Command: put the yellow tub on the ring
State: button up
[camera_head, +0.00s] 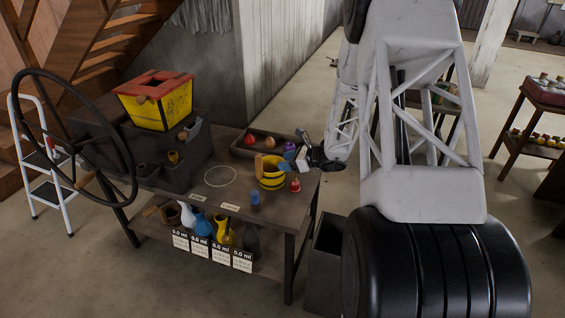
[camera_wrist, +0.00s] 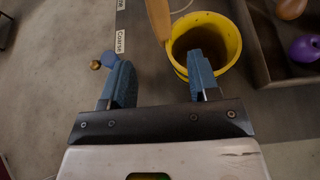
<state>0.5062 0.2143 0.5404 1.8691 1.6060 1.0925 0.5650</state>
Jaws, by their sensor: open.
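The yellow tub (camera_head: 270,178) has dark bands and a wooden upright on its left rim, and stands upright on the dark table. The ring (camera_head: 233,182), a thin pale circle lying flat on the table, is left of the tub and empty. My gripper (camera_head: 296,157) is open at the tub's right side in the head view. In the wrist view, my gripper (camera_wrist: 160,80) has blue fingers spread apart. The right finger overlaps the mouth of the tub (camera_wrist: 234,45), and the left finger is outside it. I cannot tell whether either touches the tub.
A dark tray (camera_head: 272,138) with coloured fruit-like items lies behind the tub. A small red item (camera_head: 295,185) and a blue-topped jar (camera_head: 255,199) stand near the tub. A large yellow-and-red hopper (camera_head: 158,103) stands left.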

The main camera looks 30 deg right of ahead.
dwell(0.6)
jog(key=s+a+r+n+g+h, duration=0.1)
jog(key=s+a+r+n+g, duration=0.6)
jog(key=s+a+r+n, duration=0.85)
jog(key=s+a+r+n+h, duration=0.2)
jog(key=s+r+n+h, duration=0.1)
jog(key=s, duration=0.6)
jog(key=s+a+r+n+h, duration=0.2)
jog(key=s+r+n, duration=0.2)
jog(key=s, duration=0.5)
jog(key=s+a+r+n+h, duration=0.2)
jog(key=s+r+n+h, duration=0.1)
jog(key=s, duration=0.6)
jog(key=shift+r+n+h, duration=0.2)
jog(key=shift+n+h, duration=0.1)
jog(key=shift+n, duration=0.35)
jog(key=shift+o, duration=0.3)
jog(key=shift+w, duration=0.15)
